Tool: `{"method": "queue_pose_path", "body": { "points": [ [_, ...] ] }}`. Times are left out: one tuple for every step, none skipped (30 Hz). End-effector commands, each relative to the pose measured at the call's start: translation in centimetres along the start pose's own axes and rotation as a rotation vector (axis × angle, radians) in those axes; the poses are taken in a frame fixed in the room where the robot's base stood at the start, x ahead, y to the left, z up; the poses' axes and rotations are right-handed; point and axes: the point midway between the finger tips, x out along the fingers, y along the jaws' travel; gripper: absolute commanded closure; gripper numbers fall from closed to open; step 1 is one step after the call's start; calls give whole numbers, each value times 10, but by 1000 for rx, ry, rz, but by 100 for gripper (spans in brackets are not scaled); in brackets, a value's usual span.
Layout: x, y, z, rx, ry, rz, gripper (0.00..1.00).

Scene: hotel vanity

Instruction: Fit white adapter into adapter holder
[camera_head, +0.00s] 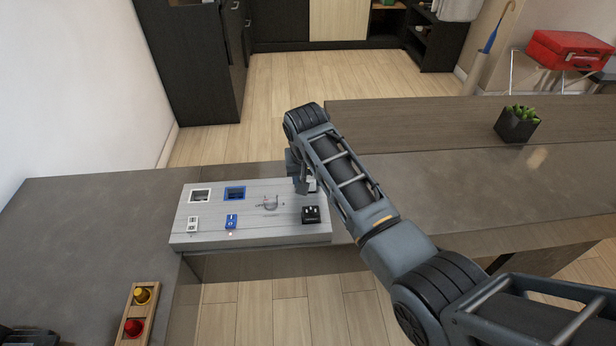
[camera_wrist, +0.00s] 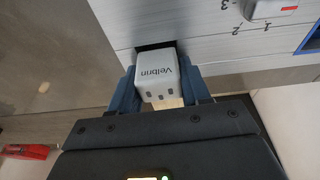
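The white adapter (camera_wrist: 158,72), marked "Velbrin", sits between the two blue-grey fingers of my gripper (camera_wrist: 160,84) in the wrist view. The fingers press on its two sides. A dark rectangular opening (camera_wrist: 152,46), which looks like the adapter holder, shows just behind the adapter's upper edge. I cannot tell whether the adapter is partly in it or only in front of it. In the head view my gripper (camera_head: 300,184) is over the far right part of the grey board (camera_head: 255,238), and my arm hides the adapter and most of that corner.
A wooden button box (camera_head: 127,311) lies at front left.

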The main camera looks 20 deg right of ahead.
Motion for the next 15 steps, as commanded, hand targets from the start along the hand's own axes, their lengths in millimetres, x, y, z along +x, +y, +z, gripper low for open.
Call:
{"method": "queue_pose_path", "body": {
  "points": [
    [22,2,14,1,-18,7,34],
    [21,2,14,1,-17,7,31],
    [18,2,13,1,-16,6,28],
    [16,2,13,1,-15,6,27],
    [13,2,13,1,-15,6,26],
    [8,1,13,1,-15,5,24],
    [3,1,13,0,-13,4,24],
    [-2,1,12,0,-12,3,24],
    [-10,0,12,-1,-11,2,24],
    [-17,0,11,-2,-9,1,24],
    [-23,0,10,-2,-8,1,24],
    [-32,0,9,-2,-6,0,24],
    [-38,0,8,-1,-4,0,24],
    [-44,0,8,-1,-2,-1,24],
    [-52,1,7,-1,-1,-1,24]
  ]
}}
